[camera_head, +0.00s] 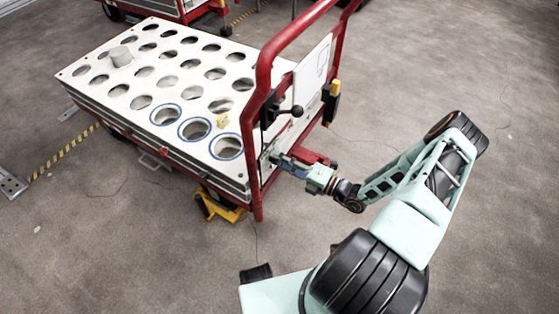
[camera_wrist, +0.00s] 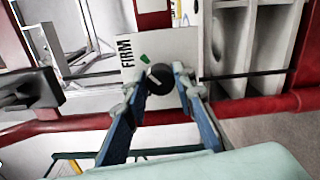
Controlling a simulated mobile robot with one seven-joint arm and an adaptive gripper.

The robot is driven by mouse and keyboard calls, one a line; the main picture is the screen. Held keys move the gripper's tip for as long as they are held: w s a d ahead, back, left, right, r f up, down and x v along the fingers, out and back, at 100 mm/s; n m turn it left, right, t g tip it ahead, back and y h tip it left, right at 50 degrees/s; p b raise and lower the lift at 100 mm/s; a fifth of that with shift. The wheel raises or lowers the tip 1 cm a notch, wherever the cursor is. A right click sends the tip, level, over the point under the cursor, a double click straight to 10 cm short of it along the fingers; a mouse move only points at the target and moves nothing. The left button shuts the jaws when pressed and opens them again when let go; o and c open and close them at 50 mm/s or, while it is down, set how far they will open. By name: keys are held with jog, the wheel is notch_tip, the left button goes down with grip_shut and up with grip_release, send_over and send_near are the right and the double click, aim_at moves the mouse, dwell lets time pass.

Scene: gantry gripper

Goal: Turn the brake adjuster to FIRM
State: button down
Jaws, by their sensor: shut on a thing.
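The brake adjuster is a black round knob (camera_wrist: 160,82) on a white plate (camera_wrist: 182,44). The plate carries the word FIRM, turned sideways, and a small green mark (camera_wrist: 145,59) at the knob's upper left. A small pale mark shows on the knob's upper left edge, close to the green mark; its exact direction is hard to read. My gripper (camera_wrist: 162,74) is shut on the knob, one blue finger on each side. In the head view my gripper (camera_head: 281,160) reaches the cart's end beside the red frame; the knob is hidden there.
The cart has a white top (camera_head: 160,92) with several round holes, some blue-rimmed. A red tube frame (camera_head: 264,90) rises at its end, with a black-knobbed lever (camera_head: 296,111) above my gripper. A yellow chock-like piece (camera_head: 218,207) lies below. Open floor is at the right.

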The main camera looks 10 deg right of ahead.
jog(key=shift+m, duration=1.2)
jog(key=c, duration=1.6)
grip_release()
jog(key=v, duration=1.2)
